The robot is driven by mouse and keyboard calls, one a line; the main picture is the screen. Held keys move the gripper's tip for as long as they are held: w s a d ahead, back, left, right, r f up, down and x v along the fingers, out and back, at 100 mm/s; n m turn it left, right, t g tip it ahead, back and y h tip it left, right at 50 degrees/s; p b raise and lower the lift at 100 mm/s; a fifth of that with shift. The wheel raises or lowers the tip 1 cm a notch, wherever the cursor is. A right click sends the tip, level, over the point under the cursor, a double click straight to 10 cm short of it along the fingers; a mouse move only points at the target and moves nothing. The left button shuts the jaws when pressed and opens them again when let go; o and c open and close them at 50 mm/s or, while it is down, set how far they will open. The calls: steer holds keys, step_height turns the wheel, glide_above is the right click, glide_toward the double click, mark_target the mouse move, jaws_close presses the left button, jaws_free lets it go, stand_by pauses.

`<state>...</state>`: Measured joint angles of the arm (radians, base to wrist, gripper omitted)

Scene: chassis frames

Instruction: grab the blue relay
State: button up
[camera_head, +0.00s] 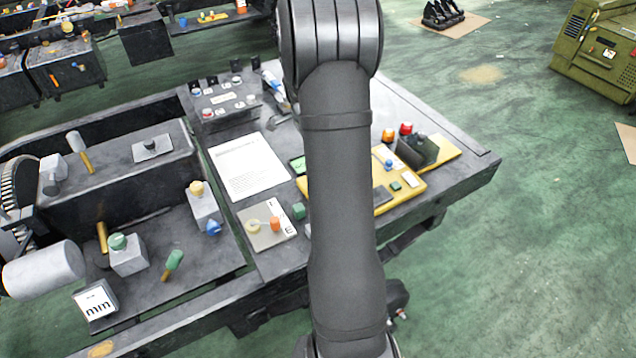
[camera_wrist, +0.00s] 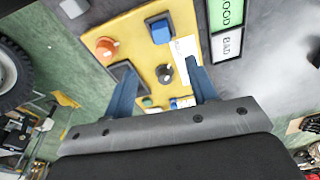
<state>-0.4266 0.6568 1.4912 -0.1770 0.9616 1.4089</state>
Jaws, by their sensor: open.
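In the wrist view a blue block (camera_wrist: 160,28), which looks like the blue relay, sits on a dark base on the yellow board (camera_wrist: 133,38). My gripper (camera_wrist: 158,65) is open, its two blue-grey fingers apart over the yellow board. A black knob (camera_wrist: 165,73) shows between the fingers, and the blue block lies beyond the fingertips, apart from them. In the head view my arm hides the gripper. A small blue part (camera_head: 388,163) shows on the yellow board (camera_head: 411,182) there; I cannot tell whether it is the same block.
An orange knob (camera_wrist: 105,47) and a white card (camera_wrist: 185,48) flank the block. A GOOD/BAD label (camera_wrist: 228,30) lies to the right. In the head view, a dark upright box (camera_head: 418,150) stands on the yellow board.

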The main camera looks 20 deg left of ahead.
steer(key=f, duration=0.4)
steer(key=d+f, duration=0.1)
steer(key=f, duration=0.2)
steer(key=shift+w, duration=0.35)
steer(key=shift+w+f, duration=0.2)
steer(key=shift+f, duration=2.45)
steer(key=c, duration=1.1)
